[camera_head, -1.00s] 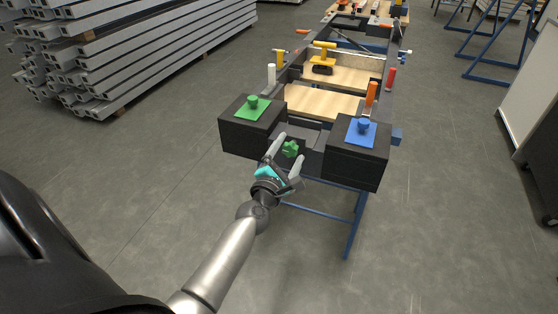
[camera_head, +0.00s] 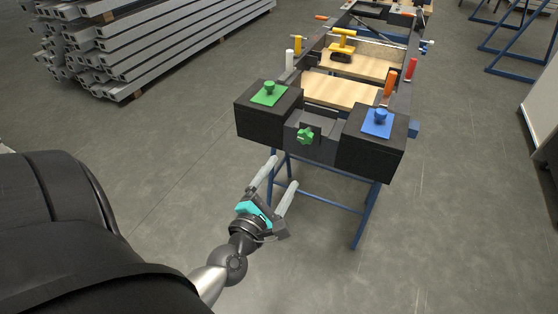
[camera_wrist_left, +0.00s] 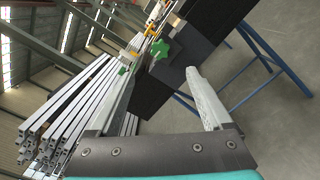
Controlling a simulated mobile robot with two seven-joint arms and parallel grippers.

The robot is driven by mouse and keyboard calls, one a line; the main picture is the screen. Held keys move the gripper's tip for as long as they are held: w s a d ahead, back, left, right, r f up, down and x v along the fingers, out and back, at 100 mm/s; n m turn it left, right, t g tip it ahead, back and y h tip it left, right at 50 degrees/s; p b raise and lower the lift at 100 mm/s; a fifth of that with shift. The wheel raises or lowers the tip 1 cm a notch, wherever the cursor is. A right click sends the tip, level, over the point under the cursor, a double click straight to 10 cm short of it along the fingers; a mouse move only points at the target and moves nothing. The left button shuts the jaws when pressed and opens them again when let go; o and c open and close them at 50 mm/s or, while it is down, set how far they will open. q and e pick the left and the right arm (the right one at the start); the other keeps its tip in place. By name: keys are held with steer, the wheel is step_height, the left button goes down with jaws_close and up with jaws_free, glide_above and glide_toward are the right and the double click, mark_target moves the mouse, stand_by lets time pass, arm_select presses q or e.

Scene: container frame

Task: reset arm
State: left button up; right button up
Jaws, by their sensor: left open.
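My left gripper (camera_head: 279,180) is open and empty in the head view. It is in the air in front of and below the near end of the black container frame (camera_head: 316,150), apart from it. In the left wrist view the two grey fingers of my left gripper (camera_wrist_left: 158,80) are spread, with nothing between them. A green star-shaped knob (camera_head: 305,136) is on the front of the frame, and it also shows in the left wrist view (camera_wrist_left: 159,49). My right gripper is not in view.
Black blocks with a green knob plate (camera_head: 269,93) and a blue knob plate (camera_head: 377,122) flank the frame's front. Wooden boards (camera_head: 340,90) and a yellow-handled tool (camera_head: 342,45) are behind. Blue legs (camera_head: 364,215) stand below. Stacked grey profiles (camera_head: 150,45) lie at left. Floor in front is clear.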

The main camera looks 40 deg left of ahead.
arm_select(q)
steer(key=shift+s+d, duration=0.1)
steer(key=shift+s, duration=0.15)
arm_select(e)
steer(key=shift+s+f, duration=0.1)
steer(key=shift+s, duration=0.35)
arm_select(q)
steer(key=s+d+f+m+g+h, duration=0.25)
steer(key=f+m, duration=0.35)
steer(key=f, duration=0.3)
steer(key=s+d+f+m+g+h, duration=0.1)
steer(key=s+d+f+m+g, duration=0.15)
steer(key=f+m, duration=0.55)
steer(key=s+d+f+m+g+h, duration=0.1)
steer(key=s+f+m+g, duration=0.25)
steer(key=f, duration=0.75)
steer(key=s+f+m+g, duration=0.3)
steer(key=s+f+m, duration=0.3)
steer(key=s, duration=0.3)
steer(key=s+a+f+m+g+p, duration=0.1)
steer(key=s+f+m+g, duration=0.2)
steer(key=s+f+m, duration=0.4)
steer(key=shift+s+a+f+m+y, duration=0.25)
steer(key=shift+s+a+m+y, duration=0.15)
steer(key=shift+s, duration=0.5)
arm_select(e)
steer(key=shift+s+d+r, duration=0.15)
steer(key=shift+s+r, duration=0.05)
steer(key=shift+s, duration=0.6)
